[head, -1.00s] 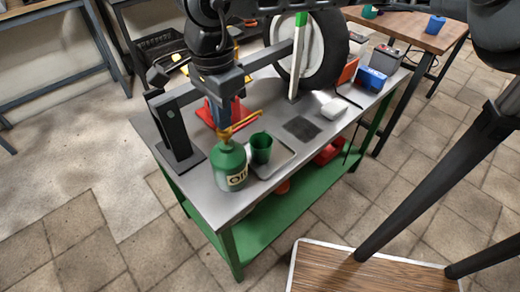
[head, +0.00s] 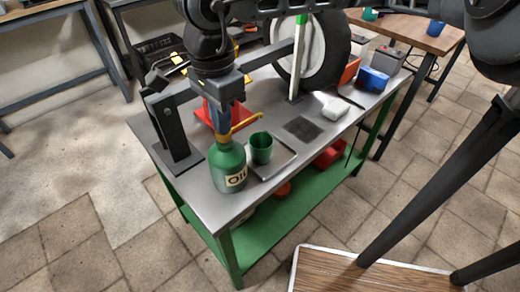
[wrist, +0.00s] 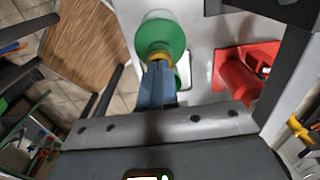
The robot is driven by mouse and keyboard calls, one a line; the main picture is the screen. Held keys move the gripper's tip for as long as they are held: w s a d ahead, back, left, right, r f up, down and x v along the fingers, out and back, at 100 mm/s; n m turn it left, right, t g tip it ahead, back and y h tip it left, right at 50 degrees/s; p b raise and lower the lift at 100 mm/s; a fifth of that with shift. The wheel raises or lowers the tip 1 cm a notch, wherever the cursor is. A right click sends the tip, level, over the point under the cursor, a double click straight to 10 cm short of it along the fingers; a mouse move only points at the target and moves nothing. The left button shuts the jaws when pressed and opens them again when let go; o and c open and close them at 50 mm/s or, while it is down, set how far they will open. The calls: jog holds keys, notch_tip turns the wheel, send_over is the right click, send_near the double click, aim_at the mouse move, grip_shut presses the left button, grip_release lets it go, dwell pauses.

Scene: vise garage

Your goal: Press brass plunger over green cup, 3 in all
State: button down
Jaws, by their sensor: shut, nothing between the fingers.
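A green oil can (head: 228,170) with an "Oil" label stands upright on the workbench. Its brass plunger and spout (head: 246,122) sit on top, the spout reaching over the green cup (head: 261,148). The cup stands upright on a small tray (head: 284,158) beside the can; its contents cannot be made out. My gripper (head: 222,132) is shut and points down onto the plunger head, apparently touching it. In the wrist view, the shut fingertips (wrist: 157,72) meet the brass head (wrist: 160,57) above the can (wrist: 160,33). The cup is mostly hidden there by the fingers.
A dark vertical post (head: 172,132) stands left of the can. A red object (head: 212,112) lies behind it. A wheel (head: 318,55), a white block (head: 336,108) and a blue box (head: 372,80) are farther along the bench. The bench's front edge is close to the can.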

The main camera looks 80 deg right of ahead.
jog(key=shift+r, duration=0.1)
jog(key=shift+r+p, duration=0.6)
jog(key=shift+r, duration=0.75)
jog(key=shift+f+b, duration=1.6)
jog(key=shift+b, duration=0.55)
jog(key=shift+r, duration=0.2)
jog(key=shift+r+p, duration=0.75)
jog(key=shift+r, duration=0.6)
